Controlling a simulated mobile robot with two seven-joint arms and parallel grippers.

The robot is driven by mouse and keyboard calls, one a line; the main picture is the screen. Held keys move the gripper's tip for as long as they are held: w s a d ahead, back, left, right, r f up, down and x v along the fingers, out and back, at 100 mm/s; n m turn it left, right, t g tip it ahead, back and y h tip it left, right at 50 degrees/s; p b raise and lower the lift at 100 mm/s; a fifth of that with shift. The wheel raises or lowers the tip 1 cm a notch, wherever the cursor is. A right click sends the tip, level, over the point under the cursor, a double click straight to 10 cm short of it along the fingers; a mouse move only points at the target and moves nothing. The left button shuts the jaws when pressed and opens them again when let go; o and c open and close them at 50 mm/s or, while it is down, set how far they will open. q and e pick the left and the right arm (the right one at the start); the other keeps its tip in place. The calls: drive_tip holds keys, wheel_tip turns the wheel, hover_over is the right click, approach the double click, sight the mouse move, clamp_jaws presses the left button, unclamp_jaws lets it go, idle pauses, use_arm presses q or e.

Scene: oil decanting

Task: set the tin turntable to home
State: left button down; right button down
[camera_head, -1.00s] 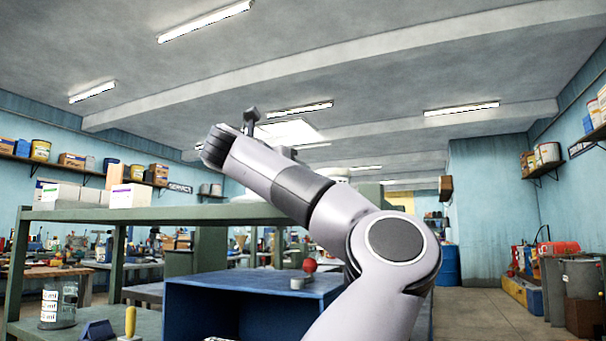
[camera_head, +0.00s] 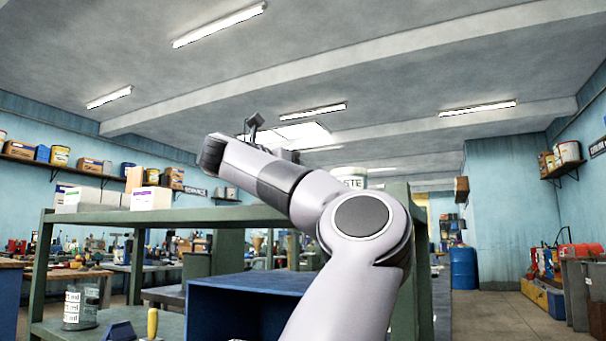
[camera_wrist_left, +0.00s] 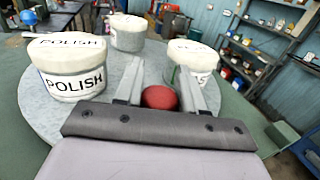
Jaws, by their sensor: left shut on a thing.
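In the left wrist view, the turntable (camera_wrist_left: 112,118) is a round grey disc on a green surface. It carries a tin marked POLISH (camera_wrist_left: 70,72) at the left, a tin (camera_wrist_left: 128,33) at the back and a partly hidden tin (camera_wrist_left: 193,55) at the right. My left gripper (camera_wrist_left: 159,72) is shut on a red round knob (camera_wrist_left: 160,97), which sits between its fingers at the disc's near side. In the head view my arm hides the turntable and gripper. A pale tin (camera_head: 351,175) with letters ending STE shows behind the arm. My right gripper is not in view.
A green shelf unit (camera_head: 95,218) carries white boxes (camera_head: 151,198) at its left. A blue open-fronted box (camera_head: 228,305) stands low in front, partly behind my arm. A glass jar (camera_head: 80,307) and a yellow-handled tool (camera_head: 152,322) stand at lower left.

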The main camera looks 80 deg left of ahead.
use_arm(q)
drive_tip(key=c, duration=0.8)
unclamp_jaws()
drive_tip(key=shift+o, duration=0.2)
drive_tip(key=v, duration=0.6)
drive_tip(key=shift+s, duration=0.2)
drive_tip(key=shift+s+d, duration=0.3)
drive_tip(key=shift+s, duration=0.05)
